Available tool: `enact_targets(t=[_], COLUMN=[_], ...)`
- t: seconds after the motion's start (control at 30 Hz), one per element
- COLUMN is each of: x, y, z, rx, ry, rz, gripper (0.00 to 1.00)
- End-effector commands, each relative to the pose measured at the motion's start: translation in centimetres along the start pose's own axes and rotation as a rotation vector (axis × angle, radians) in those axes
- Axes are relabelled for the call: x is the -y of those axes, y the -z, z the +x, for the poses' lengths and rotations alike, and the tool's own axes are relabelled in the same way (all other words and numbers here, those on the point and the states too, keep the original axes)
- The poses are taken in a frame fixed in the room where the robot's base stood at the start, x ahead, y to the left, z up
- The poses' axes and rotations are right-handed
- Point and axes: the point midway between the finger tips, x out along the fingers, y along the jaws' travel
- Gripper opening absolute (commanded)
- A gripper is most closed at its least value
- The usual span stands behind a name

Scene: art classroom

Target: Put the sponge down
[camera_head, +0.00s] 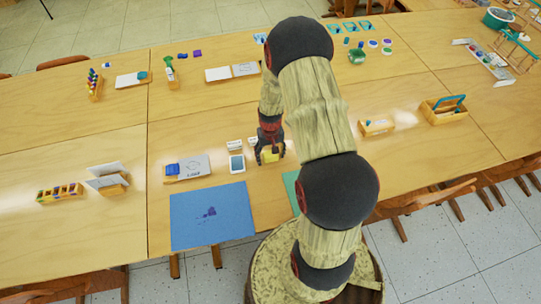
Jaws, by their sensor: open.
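A small yellow block, which looks like the sponge (271,156), is at the tabletop, between or just below the fingers of my gripper (270,153). My gripper points down at the table (320,175) and its fingers are spread on either side of the yellow block. I cannot tell whether a finger touches it. The wrist and fingers hide part of the block.
A blue mat (212,214) with a dark stain lies at the front. A wooden caddy (445,110) stands at the right.

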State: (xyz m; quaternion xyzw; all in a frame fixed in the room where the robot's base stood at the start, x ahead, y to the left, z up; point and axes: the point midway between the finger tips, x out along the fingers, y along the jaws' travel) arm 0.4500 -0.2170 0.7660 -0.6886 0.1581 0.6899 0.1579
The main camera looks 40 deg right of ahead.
Motion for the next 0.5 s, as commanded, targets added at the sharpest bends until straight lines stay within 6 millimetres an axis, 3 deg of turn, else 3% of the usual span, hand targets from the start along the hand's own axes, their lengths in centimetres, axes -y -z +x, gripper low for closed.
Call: enact_targets(t=[0.17,0.5], x=[0.0,0.0], y=[0.1,0.1], z=[-1.3,-8.1], rx=[-0.002,-0.005], ry=[0.0,0.0], rz=[0.0,0.0], gripper=[0.64,0.64])
